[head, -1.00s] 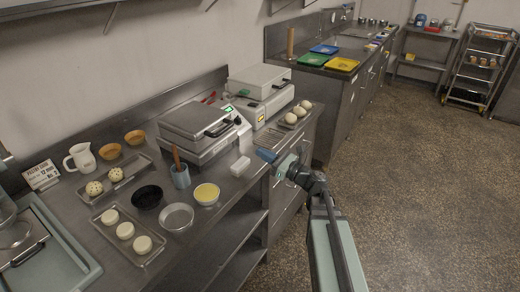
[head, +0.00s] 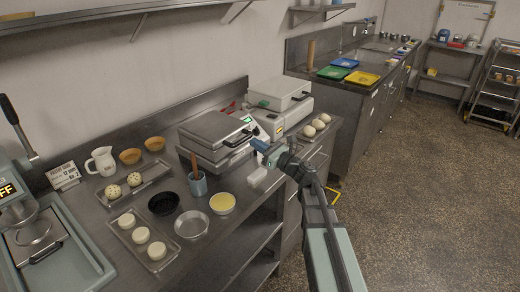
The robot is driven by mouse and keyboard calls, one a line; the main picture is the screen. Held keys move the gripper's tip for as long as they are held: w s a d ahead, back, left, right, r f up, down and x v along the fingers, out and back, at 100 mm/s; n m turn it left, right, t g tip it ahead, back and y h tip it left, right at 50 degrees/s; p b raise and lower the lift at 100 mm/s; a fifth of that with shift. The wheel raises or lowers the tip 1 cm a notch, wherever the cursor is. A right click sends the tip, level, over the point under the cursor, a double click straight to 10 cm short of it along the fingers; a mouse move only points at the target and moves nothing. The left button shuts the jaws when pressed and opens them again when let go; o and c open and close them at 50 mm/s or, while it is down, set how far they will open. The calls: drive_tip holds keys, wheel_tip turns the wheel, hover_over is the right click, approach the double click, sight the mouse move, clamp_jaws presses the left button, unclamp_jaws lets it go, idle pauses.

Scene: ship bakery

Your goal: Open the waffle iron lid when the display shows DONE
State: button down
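A flat appliance with a dark grey, closed lid (head: 214,128) and a black front handle (head: 239,138) stands on the steel counter. A small green-lit display (head: 247,119) shows at its right rear; its text is too small to read. A second appliance with a paler closed lid (head: 280,92) stands behind and to the right. I cannot tell for certain which is the waffle iron. My gripper (head: 260,147), with blue fingertips, is just right of the dark lid's handle, apparently empty. Whether its fingers are open or shut is too small to tell.
A blue-grey cup with a wooden-handled tool (head: 198,184) stands in front of the dark appliance. A white block (head: 257,177) lies at the counter edge below my gripper. Eggs (head: 318,124) lie to the right. At far left, a press (head: 22,190) has a display ending in "FF".

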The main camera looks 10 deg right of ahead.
drive_tip(key=shift+r, duration=0.1)
idle(0.3)
drive_tip(key=w+a+r+g+h, duration=0.2)
drive_tip(key=w+a+r, duration=0.1)
drive_tip(key=r, duration=0.5)
drive_tip(key=w+a+r+g+h, duration=0.3)
drive_tip(key=r, duration=0.4)
drive_tip(key=w+a+r+g+h, duration=0.2)
drive_tip(key=w+a+r, duration=0.1)
drive_tip(key=r, duration=0.5)
drive_tip(key=w+a+r+g+h, duration=0.1)
drive_tip(key=w+a+r, duration=0.1)
drive_tip(key=w+a, duration=0.5)
drive_tip(key=w+a+r+g+h, duration=0.1)
drive_tip(key=w+a+r, duration=0.1)
drive_tip(key=w+a, duration=0.6)
drive_tip(key=shift+r+g, duration=0.3)
drive_tip(key=shift+r, duration=0.1)
idle(0.3)
idle(0.5)
